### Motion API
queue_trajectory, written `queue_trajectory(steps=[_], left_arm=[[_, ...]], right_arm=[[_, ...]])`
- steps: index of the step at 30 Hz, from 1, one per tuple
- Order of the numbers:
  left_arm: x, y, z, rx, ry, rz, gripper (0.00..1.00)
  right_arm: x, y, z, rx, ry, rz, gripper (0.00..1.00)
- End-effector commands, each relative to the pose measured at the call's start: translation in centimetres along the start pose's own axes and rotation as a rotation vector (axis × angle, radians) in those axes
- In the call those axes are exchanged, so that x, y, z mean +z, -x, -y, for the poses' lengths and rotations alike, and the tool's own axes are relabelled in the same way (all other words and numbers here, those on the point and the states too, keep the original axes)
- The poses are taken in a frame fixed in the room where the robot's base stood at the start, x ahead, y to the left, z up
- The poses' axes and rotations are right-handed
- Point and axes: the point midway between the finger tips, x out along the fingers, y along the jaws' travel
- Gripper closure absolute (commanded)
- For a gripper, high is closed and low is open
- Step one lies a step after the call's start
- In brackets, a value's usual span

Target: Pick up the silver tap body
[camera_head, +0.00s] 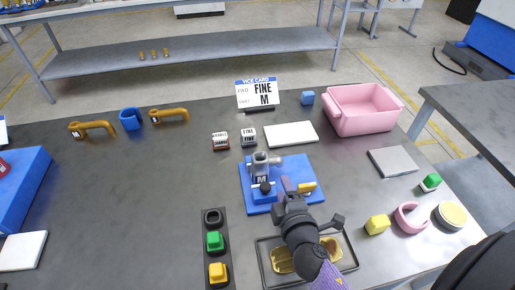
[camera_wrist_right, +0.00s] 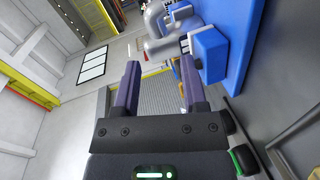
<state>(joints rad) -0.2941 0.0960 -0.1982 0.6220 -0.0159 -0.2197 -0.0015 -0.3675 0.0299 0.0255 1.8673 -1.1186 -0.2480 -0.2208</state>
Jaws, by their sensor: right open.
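The silver tap body (camera_head: 265,160) sits upright at the blue vice fixture (camera_head: 252,203) in the middle of the table, with a spout pointing right. In the right wrist view the silver tap body (camera_wrist_right: 166,45) shows beyond the fingertips, beside a blue block. My right gripper (camera_head: 297,188) is over the right part of the blue fixture, just right of and nearer than the tap. In the wrist view its purple fingers (camera_wrist_right: 159,75) are apart with nothing between them. The gripper and arm hide part of the fixture. My left gripper is not in view.
A black-framed tray (camera_head: 266,265) with gold parts lies under my right arm. A strip with coloured buttons (camera_head: 215,241) stands left of it. A white plate (camera_head: 291,135), a card sign (camera_head: 257,94) and a pink bin (camera_head: 362,109) stand behind. The table left of the fixture is largely clear.

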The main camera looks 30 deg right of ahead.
Motion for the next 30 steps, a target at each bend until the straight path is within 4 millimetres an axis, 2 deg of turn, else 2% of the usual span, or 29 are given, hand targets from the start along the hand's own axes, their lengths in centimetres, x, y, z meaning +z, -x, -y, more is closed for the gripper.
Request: queue_trajectory(steps=[3,18,26,30], left_arm=[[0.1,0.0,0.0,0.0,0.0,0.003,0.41],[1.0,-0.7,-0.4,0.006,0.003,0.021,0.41],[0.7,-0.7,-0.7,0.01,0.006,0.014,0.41],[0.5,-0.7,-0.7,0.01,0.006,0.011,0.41]], right_arm=[[-0.1,-0.5,0.0,0.001,0.007,-0.005,0.45],[0.7,-9.5,-0.2,0.001,0.004,-0.004,0.45],[0.7,-10.0,-0.3,0.0,0.004,-0.003,0.45],[0.6,-9.9,-0.3,0.0,0.004,-0.003,0.75]])
